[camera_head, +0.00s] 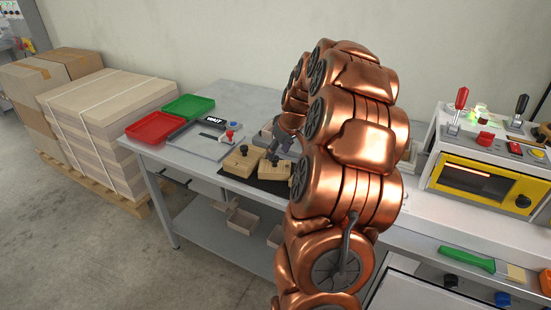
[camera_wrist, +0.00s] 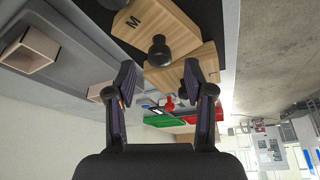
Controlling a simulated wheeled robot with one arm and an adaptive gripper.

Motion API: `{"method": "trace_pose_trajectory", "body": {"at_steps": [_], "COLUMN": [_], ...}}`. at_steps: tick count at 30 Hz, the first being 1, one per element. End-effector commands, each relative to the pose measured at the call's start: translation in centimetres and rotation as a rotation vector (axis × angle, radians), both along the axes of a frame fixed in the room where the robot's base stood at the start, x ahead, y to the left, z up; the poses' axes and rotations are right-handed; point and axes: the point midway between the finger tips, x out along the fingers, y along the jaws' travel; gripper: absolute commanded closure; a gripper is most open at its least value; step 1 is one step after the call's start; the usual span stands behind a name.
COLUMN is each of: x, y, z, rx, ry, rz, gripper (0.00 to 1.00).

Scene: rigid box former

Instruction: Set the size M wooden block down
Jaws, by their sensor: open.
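The wooden block marked M (camera_wrist: 165,22) is pale wood and shows at the top of the wrist view, lying on a black mat (camera_wrist: 88,12). A second wooden block (camera_wrist: 190,68) with a black knob lies beside it. In the head view, two knobbed blocks sit on the table, a left one (camera_head: 243,163) and a right one (camera_head: 273,168) partly under my gripper; their letters cannot be read there. My gripper (camera_wrist: 160,82) has its fingers apart with nothing between them, close to the blocks. It also shows in the head view (camera_head: 279,141), partly hidden by my arm.
A red tray (camera_head: 155,127), a green tray (camera_head: 188,106) and a grey tray (camera_head: 196,145) with a WAIT sign (camera_head: 213,120) stand to the left. A yellow-fronted machine (camera_head: 478,178) stands on the right. Open boxes (camera_head: 242,220) sit on the lower shelf.

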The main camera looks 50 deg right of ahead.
Motion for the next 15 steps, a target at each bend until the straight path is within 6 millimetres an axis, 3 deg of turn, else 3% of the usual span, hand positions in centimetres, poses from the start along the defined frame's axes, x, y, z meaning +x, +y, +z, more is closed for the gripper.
{"method": "trace_pose_trajectory", "body": {"at_steps": [6,15], "x": [-1.5,-2.8], "y": [0.1,0.3], "z": [4.0,6.8], "rx": [-0.005,-0.001], "ry": [-0.006,-0.001], "rz": [-0.001,0.000], "gripper": [0.47,0.47]}}
